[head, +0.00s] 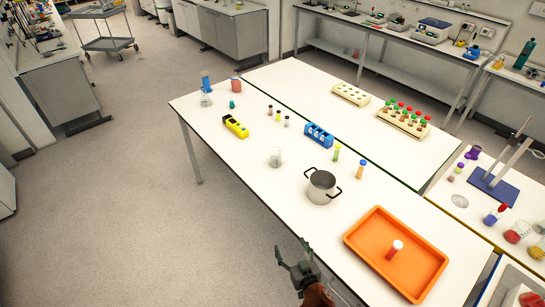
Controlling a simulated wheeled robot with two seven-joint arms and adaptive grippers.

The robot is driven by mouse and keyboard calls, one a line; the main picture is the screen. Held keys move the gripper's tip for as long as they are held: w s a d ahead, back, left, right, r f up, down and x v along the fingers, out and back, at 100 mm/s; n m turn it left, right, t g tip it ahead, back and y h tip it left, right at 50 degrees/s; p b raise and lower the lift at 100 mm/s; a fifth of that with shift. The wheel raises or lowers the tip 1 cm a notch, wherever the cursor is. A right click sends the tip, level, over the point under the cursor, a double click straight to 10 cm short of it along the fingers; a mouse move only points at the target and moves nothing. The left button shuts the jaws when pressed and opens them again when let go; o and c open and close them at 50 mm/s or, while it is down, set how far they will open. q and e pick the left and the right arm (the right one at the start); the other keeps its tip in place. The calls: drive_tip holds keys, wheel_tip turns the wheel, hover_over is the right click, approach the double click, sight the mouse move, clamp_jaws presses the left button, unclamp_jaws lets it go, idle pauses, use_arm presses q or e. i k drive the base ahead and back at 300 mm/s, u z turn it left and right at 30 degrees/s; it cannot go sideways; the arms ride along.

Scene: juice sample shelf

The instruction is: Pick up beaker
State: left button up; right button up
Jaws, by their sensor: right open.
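A clear glass beaker (275,157) stands upright on the white table (240,170), left of the metal pot. A second clear glass vessel (205,99) stands at the table's far left corner, close to a blue object. My right gripper (291,251) is at the near edge of the table, at the bottom of the head view. It is open and empty, well apart from the beaker. My left gripper is not in view.
A metal pot (321,187) with two handles stands right of the beaker. An orange tray (363,238) holds a red-capped tube (394,250). A blue rack (318,136) and a yellow rack (235,127) stand farther back.

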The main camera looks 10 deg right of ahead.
sight(275, 152)
drive_tip(key=i, duration=1.45)
drive_tip(key=z, duration=0.05)
